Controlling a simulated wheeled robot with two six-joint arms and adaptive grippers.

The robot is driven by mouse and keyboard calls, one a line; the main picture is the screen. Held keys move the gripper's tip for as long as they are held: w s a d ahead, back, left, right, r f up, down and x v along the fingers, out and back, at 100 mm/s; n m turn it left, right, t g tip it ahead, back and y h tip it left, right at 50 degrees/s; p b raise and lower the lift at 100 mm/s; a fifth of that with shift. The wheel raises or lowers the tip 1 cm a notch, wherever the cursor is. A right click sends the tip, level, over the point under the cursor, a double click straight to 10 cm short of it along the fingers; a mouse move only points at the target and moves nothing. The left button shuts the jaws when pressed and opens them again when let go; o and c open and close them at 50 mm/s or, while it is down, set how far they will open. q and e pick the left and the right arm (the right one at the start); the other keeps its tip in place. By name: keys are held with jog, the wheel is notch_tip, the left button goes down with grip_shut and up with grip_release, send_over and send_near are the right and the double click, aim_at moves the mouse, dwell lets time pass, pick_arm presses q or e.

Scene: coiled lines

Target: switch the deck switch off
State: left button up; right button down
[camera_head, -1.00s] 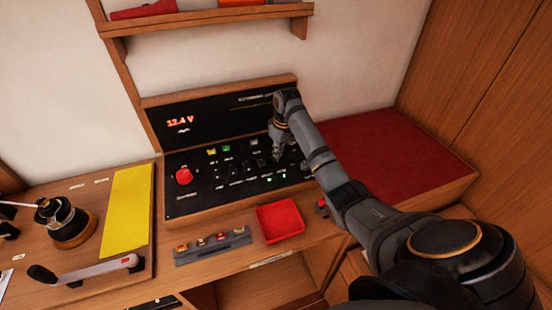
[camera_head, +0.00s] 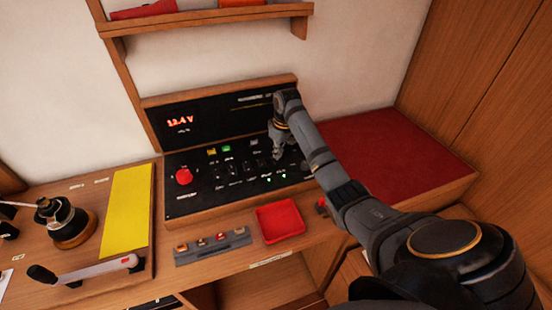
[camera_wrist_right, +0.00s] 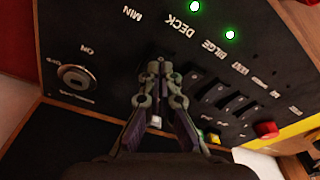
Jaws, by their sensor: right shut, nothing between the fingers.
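The black switch panel (camera_head: 200,198) lies on the desk, with a row of dark rocker switches. In the right wrist view the DECK label (camera_wrist_right: 180,28) has a lit green lamp (camera_wrist_right: 194,6) beside it. My right gripper (camera_head: 278,154) is shut and empty over the right part of the panel. In the wrist view its fingertips (camera_wrist_right: 157,66) are at the deck switch place below that label and largely hide the switch. I cannot tell whether they touch it or which way it is tipped. My left gripper is not in view.
Other rocker switches (camera_wrist_right: 213,92) and a second lit green lamp (camera_wrist_right: 230,34) by BILGE are close by. A key switch (camera_wrist_right: 74,76) and a red knob (camera_head: 184,176) are on the panel. A red tray (camera_head: 262,238) and fuse strip (camera_head: 213,245) lie in front.

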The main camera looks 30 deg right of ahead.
jog(key=shift+f, duration=0.9)
jog(key=shift+r, duration=0.1)
notch_tip(320, 180, up, 7)
jog(key=p, duration=0.8)
dwell(0.5)
